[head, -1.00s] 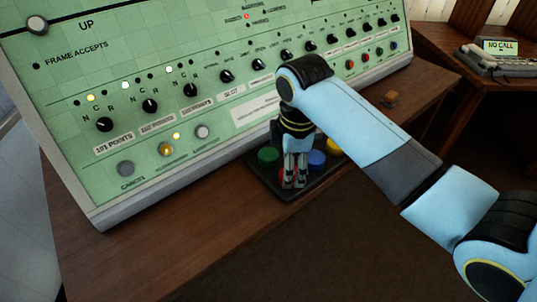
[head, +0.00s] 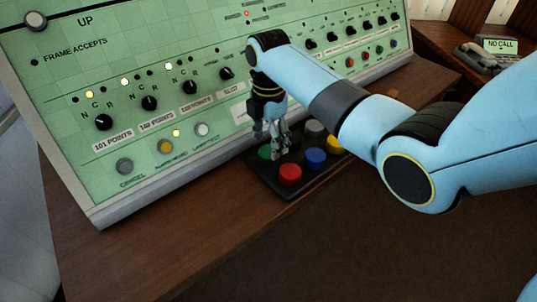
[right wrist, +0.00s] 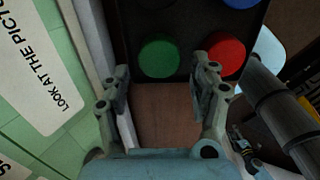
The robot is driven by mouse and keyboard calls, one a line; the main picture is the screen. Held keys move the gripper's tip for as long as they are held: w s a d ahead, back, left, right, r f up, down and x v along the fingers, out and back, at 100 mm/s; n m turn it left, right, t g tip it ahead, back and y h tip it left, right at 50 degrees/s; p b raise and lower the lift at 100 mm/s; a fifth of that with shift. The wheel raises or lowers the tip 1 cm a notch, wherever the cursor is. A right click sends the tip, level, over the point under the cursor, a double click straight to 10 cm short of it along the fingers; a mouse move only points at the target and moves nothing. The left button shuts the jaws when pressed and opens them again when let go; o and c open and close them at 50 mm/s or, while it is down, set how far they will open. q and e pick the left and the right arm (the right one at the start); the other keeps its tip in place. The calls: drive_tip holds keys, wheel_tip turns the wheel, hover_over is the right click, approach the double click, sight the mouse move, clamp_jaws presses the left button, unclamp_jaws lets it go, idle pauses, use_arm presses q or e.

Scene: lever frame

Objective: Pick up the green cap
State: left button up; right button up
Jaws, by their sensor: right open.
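The green cap (head: 263,153) sits on the black tray (head: 281,189) on the desk, partly hidden behind my right gripper in the head view. My right gripper (head: 277,154) is over the tray's left part, pointing down, open and empty. In the right wrist view the green cap (right wrist: 158,56) lies just beyond the open fingertips (right wrist: 164,80), roughly in line with the gap between them. The cap is not gripped. My left gripper is not in view.
A red cap (head: 290,175), a blue cap (head: 316,158), a yellow cap (head: 335,144) and a grey cap (head: 315,128) share the tray. The sloping green control panel (head: 90,130) rises close behind. The desk (head: 130,235) is bare left of the tray.

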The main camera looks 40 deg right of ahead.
sight(269, 151)
wheel_tip(269, 151, down, 3)
drive_tip(key=shift+f, duration=0.1)
drive_tip(key=c, duration=0.6)
drive_tip(key=shift+c, duration=0.2)
